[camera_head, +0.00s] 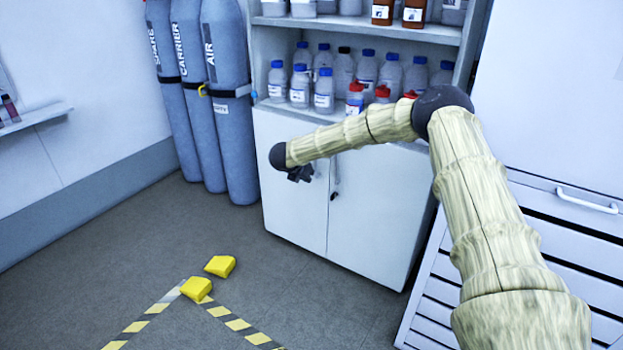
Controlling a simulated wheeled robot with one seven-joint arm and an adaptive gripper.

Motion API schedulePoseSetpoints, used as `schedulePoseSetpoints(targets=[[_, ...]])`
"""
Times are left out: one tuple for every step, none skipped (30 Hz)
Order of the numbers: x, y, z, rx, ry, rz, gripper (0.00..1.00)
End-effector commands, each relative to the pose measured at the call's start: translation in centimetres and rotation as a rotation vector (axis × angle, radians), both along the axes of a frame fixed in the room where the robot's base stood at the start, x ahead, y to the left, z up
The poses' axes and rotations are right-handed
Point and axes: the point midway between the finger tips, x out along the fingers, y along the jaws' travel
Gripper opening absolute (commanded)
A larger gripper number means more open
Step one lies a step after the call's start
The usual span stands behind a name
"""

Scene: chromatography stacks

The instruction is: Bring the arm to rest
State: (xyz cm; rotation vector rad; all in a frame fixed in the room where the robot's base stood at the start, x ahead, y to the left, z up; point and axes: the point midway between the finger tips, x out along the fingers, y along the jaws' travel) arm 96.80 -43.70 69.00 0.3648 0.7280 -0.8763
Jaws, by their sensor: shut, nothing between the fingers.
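My arm (490,220) rises from the bottom right, bends at a dark elbow joint near the cabinet shelves, and reaches left. My gripper (300,175) is small and dark at the far end of the arm, below the dark wrist joint. It is shut and empty, and it shows in front of the white cabinet doors. The gap between the gripper and the doors cannot be judged from this view. The forearm hides parts of the lower shelf edge and some bottles.
A white cabinet (375,215) holds several blue-capped bottles (323,90) and red-capped ones. Blue gas cylinders (228,110) stand left of it. White drawers (580,240) are at right. Two yellow wedges (220,266) lie by striped floor tape (237,324). The floor at left is clear.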

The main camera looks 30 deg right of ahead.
Motion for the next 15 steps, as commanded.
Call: schedulePoseSetpoints(targets=[[-0.1,0.3,0.3,0.000,0.000,0.001,0.00],[-0.2,0.4,0.4,0.000,0.001,0.001,0.00],[-0.3,0.5,0.6,0.000,0.001,0.001,0.00],[-0.3,0.5,0.6,-0.001,0.001,0.000,0.00],[-0.4,0.6,0.7,-0.001,0.001,0.000,0.00],[-0.4,0.7,0.7,0.000,0.001,0.001,0.00],[-0.4,0.8,0.7,-0.001,0.001,0.001,0.00],[-0.4,0.8,0.7,-0.001,0.001,0.001,0.00],[-0.4,0.9,0.7,-0.002,0.003,0.005,0.00],[-0.5,1.0,0.5,-0.006,0.007,0.012,0.00],[-0.5,1.3,0.3,-0.014,0.013,0.026,0.00],[-0.8,1.9,-0.2,-0.029,0.029,0.058,0.00],[-0.9,2.5,-0.7,-0.047,0.044,0.091,0.00],[-1.2,3.2,-1.3,-0.070,0.064,0.132,0.00],[-1.8,4.4,-2.4,-0.107,0.098,0.201,0.00]])
